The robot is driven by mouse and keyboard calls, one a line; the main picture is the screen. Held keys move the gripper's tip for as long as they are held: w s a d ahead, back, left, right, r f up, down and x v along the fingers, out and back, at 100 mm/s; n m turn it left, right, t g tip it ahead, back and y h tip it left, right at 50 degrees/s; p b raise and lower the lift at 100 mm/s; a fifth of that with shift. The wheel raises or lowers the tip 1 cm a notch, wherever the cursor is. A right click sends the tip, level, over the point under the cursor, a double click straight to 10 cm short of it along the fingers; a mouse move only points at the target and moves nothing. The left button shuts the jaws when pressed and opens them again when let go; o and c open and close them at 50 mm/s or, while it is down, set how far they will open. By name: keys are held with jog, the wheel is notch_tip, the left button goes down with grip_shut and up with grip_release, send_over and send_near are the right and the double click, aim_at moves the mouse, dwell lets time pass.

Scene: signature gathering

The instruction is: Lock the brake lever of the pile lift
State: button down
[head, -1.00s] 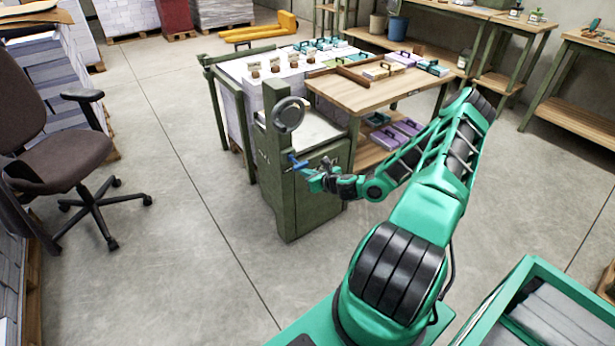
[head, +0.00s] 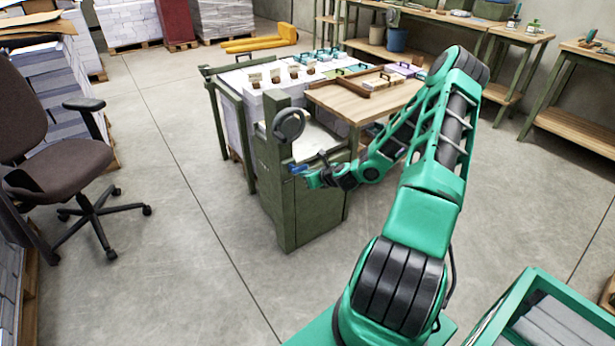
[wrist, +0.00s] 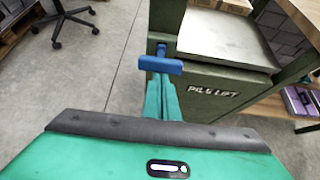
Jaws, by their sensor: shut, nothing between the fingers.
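The pile lift (head: 298,208) is a dark green cabinet with a grey ring-shaped handwheel on its post; its "PILE LIFT" label shows in the wrist view (wrist: 213,97). The blue brake lever (head: 298,169) sticks out from the lift's post. In the wrist view the blue lever (wrist: 160,65) shows a crossbar at its end, just beyond my fingertips. My gripper (head: 313,178) is at the lever, and its green fingers (wrist: 162,88) are shut with nothing between them. The fingertips reach the underside of the crossbar in the picture; I cannot tell whether they touch it.
A wooden table (head: 365,100) with coloured boxes adjoins the lift. An office chair (head: 75,165) stands at the left, and a green cart (head: 535,300) is at the lower right. The floor left of the lift is clear.

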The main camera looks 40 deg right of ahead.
jog(key=shift+w+r, duration=0.45)
jog(key=shift+r, duration=0.15)
jog(key=shift+d+f, duration=0.1)
notch_tip(320, 180, down, 4)
jog(key=s, duration=0.3)
jog(key=w+r+v, duration=0.1)
jog(key=v, duration=0.8)
jog(key=shift+r, duration=0.3)
jog(key=shift+a, duration=0.2)
